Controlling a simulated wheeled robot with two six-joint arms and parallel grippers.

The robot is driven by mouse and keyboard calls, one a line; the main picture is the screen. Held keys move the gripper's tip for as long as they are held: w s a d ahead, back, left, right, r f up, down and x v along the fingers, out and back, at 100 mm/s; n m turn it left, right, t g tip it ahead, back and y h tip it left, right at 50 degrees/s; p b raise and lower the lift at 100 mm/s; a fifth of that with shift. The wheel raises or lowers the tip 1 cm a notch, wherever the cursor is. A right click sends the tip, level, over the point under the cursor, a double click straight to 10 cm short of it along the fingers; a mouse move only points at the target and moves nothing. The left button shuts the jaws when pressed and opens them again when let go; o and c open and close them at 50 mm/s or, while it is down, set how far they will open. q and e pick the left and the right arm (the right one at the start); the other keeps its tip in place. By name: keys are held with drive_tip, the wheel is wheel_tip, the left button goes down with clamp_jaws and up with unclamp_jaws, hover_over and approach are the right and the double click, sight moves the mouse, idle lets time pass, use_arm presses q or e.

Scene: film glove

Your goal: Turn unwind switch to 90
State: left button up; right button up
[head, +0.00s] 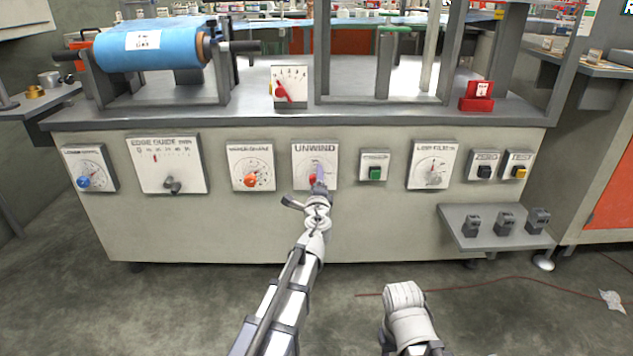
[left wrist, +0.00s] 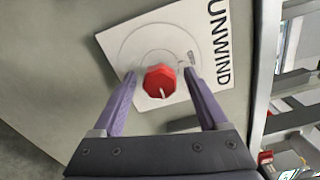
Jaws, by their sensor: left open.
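The unwind switch is a red knob (head: 312,181) on a white panel (head: 301,158) marked UNWIND, on the front of the machine. My left gripper (head: 319,178) is in front of this panel. In the left wrist view its two purple fingers (left wrist: 160,85) are apart, one on each side of the knob, with visible gaps. In the head view the gripper partly hides the dial. My right gripper is not visible; only part of that arm shows.
An orange knob panel (head: 239,158) is left of the unwind panel, and a green button (head: 375,173) is to its right. A grey shelf (head: 467,240) with several small blocks juts out at lower right. A blue roll (head: 150,55) lies on top of the machine.

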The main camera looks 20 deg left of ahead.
use_arm(q)
drive_tip(key=v, duration=0.7)
drive_tip(key=shift+s, duration=0.4)
drive_tip(key=shift+d+r, duration=0.1)
drive_tip(key=shift+r, duration=0.05)
drive_tip(key=s+d+n+g+h+p, duration=0.1)
drive_tip(key=s+d+n+g+p, duration=0.5)
drive_tip(key=s, duration=0.4)
drive_tip(key=s+d+f+n+g+h+p, duration=0.1)
drive_tip(key=s+d+n+g+h+p, duration=0.2)
drive_tip(key=s+g+p, duration=0.45)
drive_tip(key=s+d+n+g+p, duration=0.5)
drive_tip(key=s+p, duration=0.3)
drive_tip(key=s, duration=0.4)
wheel_tip(320, 180, up, 37)
drive_tip(key=p, duration=3.6)
drive_tip(key=shift+w+d+t, duration=0.2)
drive_tip(key=shift+w+t, duration=0.05)
drive_tip(key=shift+t, duration=0.2)
